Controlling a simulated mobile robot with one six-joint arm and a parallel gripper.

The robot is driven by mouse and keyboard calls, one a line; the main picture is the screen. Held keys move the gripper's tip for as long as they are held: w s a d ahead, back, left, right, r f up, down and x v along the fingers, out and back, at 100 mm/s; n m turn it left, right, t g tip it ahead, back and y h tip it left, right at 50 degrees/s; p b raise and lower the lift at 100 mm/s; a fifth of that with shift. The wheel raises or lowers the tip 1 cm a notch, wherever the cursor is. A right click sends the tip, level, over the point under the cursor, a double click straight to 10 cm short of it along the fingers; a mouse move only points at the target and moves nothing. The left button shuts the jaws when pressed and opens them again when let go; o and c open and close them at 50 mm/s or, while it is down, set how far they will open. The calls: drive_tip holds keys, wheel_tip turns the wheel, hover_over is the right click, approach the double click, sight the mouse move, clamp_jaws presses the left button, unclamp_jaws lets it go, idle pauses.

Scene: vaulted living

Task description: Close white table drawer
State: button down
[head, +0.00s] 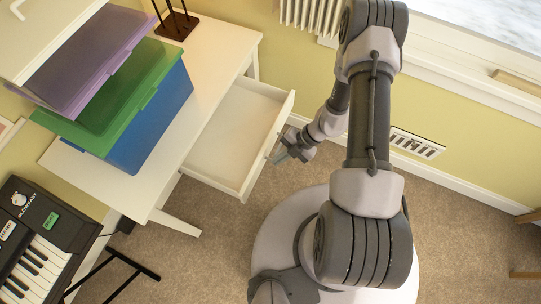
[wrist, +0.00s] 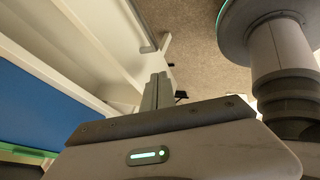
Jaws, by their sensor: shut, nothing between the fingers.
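The white table (head: 212,58) has one white drawer (head: 232,128), pulled well out on its right side; its inside looks empty. My gripper (head: 284,153) is at the outer face of the drawer front, close to the middle. Its fingers are shut with nothing between them. Whether they touch the front or its handle cannot be told in the head view. In the wrist view the closed fingers (wrist: 158,90) point past a white panel, likely the drawer front (wrist: 95,40), with a grey bar on it that looks like a handle (wrist: 140,25).
Purple, green and blue bins (head: 165,115) are stacked on the table, with a dark wooden holder (head: 177,25) behind. A keyboard (head: 38,245) stands at lower left. The wall with a radiator (head: 312,14) and floor vent (head: 415,143) is behind my arm. Carpet (head: 205,265) is free before the drawer.

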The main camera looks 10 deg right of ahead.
sight(262, 161)
drive_tip(key=shift+w+a+r, duration=0.15)
drive_tip(key=shift+w+a, duration=0.95)
drive_tip(key=shift+a, duration=0.15)
